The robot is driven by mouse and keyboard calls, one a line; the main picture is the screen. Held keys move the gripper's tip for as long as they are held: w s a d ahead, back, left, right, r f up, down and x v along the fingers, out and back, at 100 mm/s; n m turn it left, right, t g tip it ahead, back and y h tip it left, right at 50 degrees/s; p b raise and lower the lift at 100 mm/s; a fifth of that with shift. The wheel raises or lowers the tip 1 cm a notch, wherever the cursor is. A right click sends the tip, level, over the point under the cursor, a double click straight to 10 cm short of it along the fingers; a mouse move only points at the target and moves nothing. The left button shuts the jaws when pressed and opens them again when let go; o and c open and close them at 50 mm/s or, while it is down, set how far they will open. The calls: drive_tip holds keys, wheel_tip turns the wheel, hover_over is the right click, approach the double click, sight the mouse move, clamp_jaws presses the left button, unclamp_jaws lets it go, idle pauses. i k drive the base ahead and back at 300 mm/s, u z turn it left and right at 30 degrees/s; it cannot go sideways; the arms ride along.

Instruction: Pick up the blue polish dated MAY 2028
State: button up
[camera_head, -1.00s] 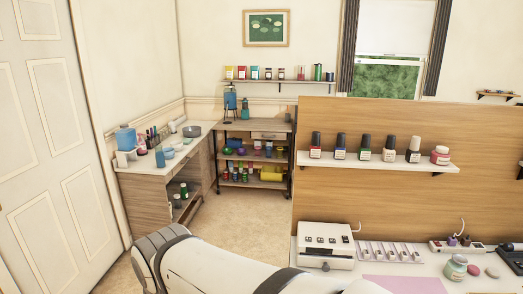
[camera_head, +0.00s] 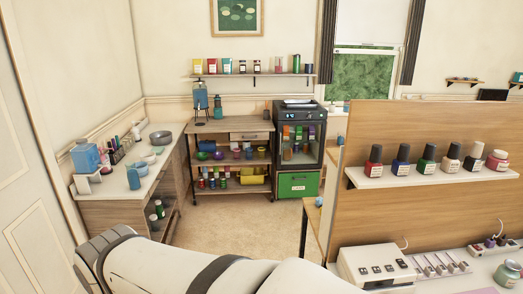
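A blue nail polish bottle (camera_head: 401,160) with a black cap stands on the small shelf (camera_head: 420,178) on the wooden partition at the right. It stands between a red bottle (camera_head: 373,160) and a green bottle (camera_head: 427,159). The labels are too small to read, so I cannot tell any date. My arm crosses the bottom of the view, and the gripper's fingers do not show.
Past the partition (camera_head: 440,220) stand a counter (camera_head: 130,182) at the left, a wooden cart (camera_head: 222,127) and a dark cabinet (camera_head: 300,150) with a green drawer. Pale floor (camera_head: 245,225) lies open between them. A white device (camera_head: 376,268) sits below the shelf.

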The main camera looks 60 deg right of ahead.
sight(399, 168)
drive_tip(key=u, duration=0.05)
drive_tip(key=i, duration=1.75)
drive_tip(key=z, duration=4)
drive_tip(key=i, duration=0.95)
